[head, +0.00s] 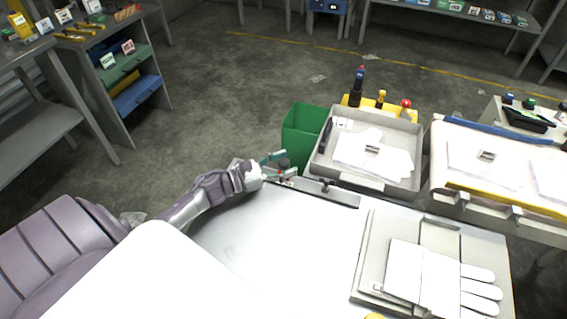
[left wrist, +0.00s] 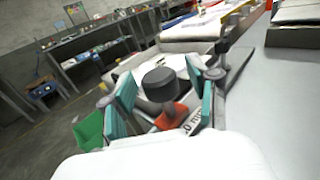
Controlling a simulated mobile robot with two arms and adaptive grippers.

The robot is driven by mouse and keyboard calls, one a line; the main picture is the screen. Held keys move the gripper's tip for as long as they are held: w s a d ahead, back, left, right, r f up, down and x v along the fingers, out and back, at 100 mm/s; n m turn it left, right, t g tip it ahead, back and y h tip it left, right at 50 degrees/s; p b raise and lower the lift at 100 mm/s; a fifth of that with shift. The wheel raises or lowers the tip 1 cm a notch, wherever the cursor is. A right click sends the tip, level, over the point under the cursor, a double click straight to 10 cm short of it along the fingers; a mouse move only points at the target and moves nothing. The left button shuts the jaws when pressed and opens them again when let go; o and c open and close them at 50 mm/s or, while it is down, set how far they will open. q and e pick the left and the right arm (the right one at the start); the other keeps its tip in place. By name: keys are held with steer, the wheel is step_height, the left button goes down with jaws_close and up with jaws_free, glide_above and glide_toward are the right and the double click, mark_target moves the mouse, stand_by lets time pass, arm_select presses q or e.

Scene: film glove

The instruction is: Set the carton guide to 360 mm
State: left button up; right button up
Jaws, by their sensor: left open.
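My left gripper (head: 275,166) is at the far left edge of the white work table (head: 270,240). It is open, with teal finger pads. In the left wrist view a dark round knob (left wrist: 159,84) on a red-orange base (left wrist: 171,115) stands between the two open fingers. I cannot tell whether either finger touches it. A label (left wrist: 193,121) beside the base reads partly as "50 mm"; its first part is hidden. A guide rail (head: 325,190) with a small dark part runs along the table's far edge. My right gripper is not in view.
A green bin (head: 302,135) stands just beyond the left gripper. A grey tray (head: 330,173) with white gloves lies behind the rail. A white glove (head: 430,275) lies on a board at the right of the table. The table's middle is clear.

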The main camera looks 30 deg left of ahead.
mark_target(268, 172)
arm_select(q)
jaws_close()
steer(key=a+b, duration=0.2)
steer(key=a, duration=0.1)
steer(key=s+a+f+b, duration=0.1)
steer(key=a, duration=0.1)
steer(key=shift+b, duration=0.35)
steer(key=a+b, duration=0.1)
steer(key=a, duration=0.1)
steer(key=s+a+b, duration=0.1)
steer(key=a, duration=0.1)
steer(key=a+r+b, duration=0.1)
steer(key=a, duration=0.1)
steer(key=shift+s+a, duration=0.15)
steer(key=shift+s, duration=0.25)
steer(key=shift+c, duration=0.2)
jaws_free()
steer(key=shift+o, duration=0.2)
